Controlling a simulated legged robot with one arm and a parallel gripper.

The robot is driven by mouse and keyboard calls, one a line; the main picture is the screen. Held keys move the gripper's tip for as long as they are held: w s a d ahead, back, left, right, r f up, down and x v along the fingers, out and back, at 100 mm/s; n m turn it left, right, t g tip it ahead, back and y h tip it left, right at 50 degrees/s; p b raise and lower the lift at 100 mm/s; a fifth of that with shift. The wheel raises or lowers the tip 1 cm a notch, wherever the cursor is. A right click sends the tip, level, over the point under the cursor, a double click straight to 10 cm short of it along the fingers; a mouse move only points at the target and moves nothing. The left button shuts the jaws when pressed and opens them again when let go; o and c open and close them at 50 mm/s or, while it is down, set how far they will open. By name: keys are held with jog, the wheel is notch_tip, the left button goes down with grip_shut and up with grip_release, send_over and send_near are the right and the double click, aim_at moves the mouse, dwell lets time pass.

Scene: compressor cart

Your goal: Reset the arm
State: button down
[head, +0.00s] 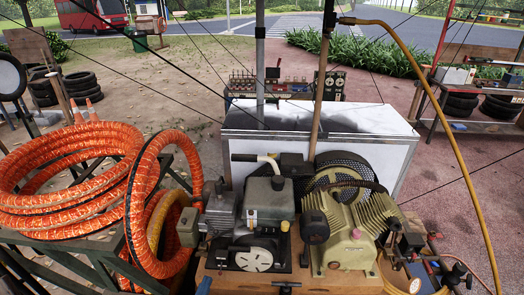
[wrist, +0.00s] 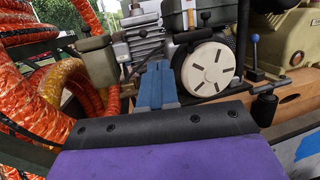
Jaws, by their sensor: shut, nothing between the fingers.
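My gripper (wrist: 158,88) shows in the wrist view as two blue fingers side by side, shut and empty, beyond a dark and purple wrist part. The fingertips point toward the small engine (wrist: 208,70) with a round white slotted cover. I cannot tell whether they touch anything. In the head view I cannot make out my gripper clearly. The compressor cart (head: 232,282) carries the engine (head: 255,258) at its middle and a cream compressor pump (head: 350,250) with a black-meshed wheel at its right.
Thick orange hose coils (head: 60,180) hang on a dark metal rack (head: 95,245) at the left, close to the engine. A yellow hose (head: 450,130) arches down at the right. A white-sided bench (head: 385,150) stands behind the cart. Paved ground at the right is fairly open.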

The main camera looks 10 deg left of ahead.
jog(key=w+d+r+m+g+h, duration=0.2)
jog(key=w+d+r+m+h, duration=0.3)
jog(key=d, duration=0.3)
jog(key=w+d+r+m+g+h, duration=0.25)
jog(key=d+r+m+h, duration=0.2)
jog(key=d+r, duration=0.25)
jog(key=s+d+r+m+g+h, duration=0.25)
jog(key=d+r+m+g, duration=0.3)
jog(key=d, duration=0.45)
jog(key=s+d+r+m+g+h, duration=0.25)
jog(key=d+r+m+g, duration=0.3)
jog(key=d, duration=0.45)
jog(key=s+d+m+g+y, duration=0.4)
jog(key=s+d+m, duration=0.1)
jog(key=s, duration=0.3)
jog(key=s+d+m+g+y, duration=0.4)
jog(key=s+d, duration=0.2)
jog(key=s, duration=0.2)
jog(key=s+a+f+m+t+y, duration=0.1)
jog(key=s+a+m+y, duration=0.3)
jog(key=s+a+y, duration=0.5)
jog(key=s+a, duration=0.1)
jog(key=s, duration=0.1)
jog(key=shift+s+m+t+y, duration=0.35)
jog(key=shift+a+f, duration=0.1)
